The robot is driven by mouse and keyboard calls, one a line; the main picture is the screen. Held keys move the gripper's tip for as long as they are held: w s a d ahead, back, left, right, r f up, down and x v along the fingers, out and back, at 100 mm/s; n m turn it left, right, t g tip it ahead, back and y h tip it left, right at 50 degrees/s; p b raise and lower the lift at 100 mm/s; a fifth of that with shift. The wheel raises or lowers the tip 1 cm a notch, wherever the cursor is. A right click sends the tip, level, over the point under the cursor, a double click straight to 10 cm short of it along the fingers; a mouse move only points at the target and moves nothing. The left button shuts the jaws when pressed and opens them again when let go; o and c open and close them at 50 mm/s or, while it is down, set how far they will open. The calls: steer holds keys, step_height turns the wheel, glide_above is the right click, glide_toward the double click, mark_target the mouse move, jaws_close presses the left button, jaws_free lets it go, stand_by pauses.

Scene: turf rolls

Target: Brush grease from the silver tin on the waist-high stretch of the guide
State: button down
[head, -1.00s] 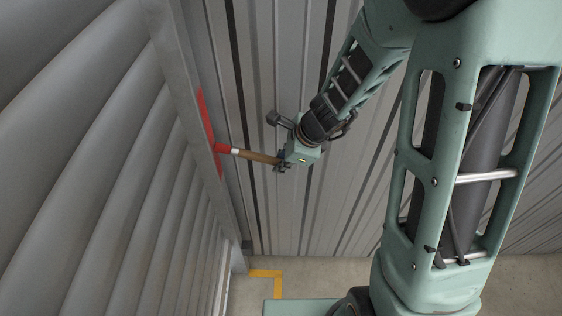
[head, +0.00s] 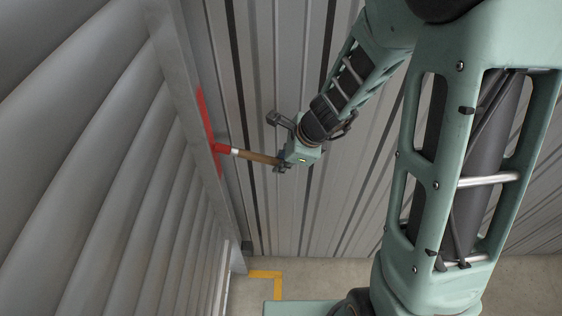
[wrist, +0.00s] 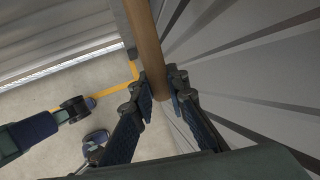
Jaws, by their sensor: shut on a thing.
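A brush with a wooden handle (head: 258,157) and a red tip is held in my gripper (head: 283,162), which is shut on the handle. The handle also shows in the wrist view (wrist: 147,45) between the fingers (wrist: 161,96). The brush points left, and its red head meets the guide (head: 190,80), the grey upright rail beside the slatted door. A stretch of red grease (head: 206,118) lies on the guide, above and around the brush head. The silver tin is not in any view. The brush head is outside the wrist view.
A grey roller door (head: 90,170) fills the left side. A ribbed metal wall (head: 275,70) stands close behind the gripper. A yellow line (head: 268,274) marks the concrete floor (head: 330,272) below. In the wrist view, bare floor (wrist: 50,100) shows at left.

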step_height(320, 180, up, 3)
steer(key=p, duration=0.3)
steer(key=shift+r, duration=0.15)
step_height(320, 180, down, 6)
steer(key=b, duration=0.6)
steer(key=shift+b, duration=0.4)
stand_by(2.8)
steer(key=d+b, duration=0.1)
steer(key=d, duration=0.5)
stand_by(0.4)
steer(key=shift+s+d, duration=0.1)
steer(key=shift+d, duration=1.4)
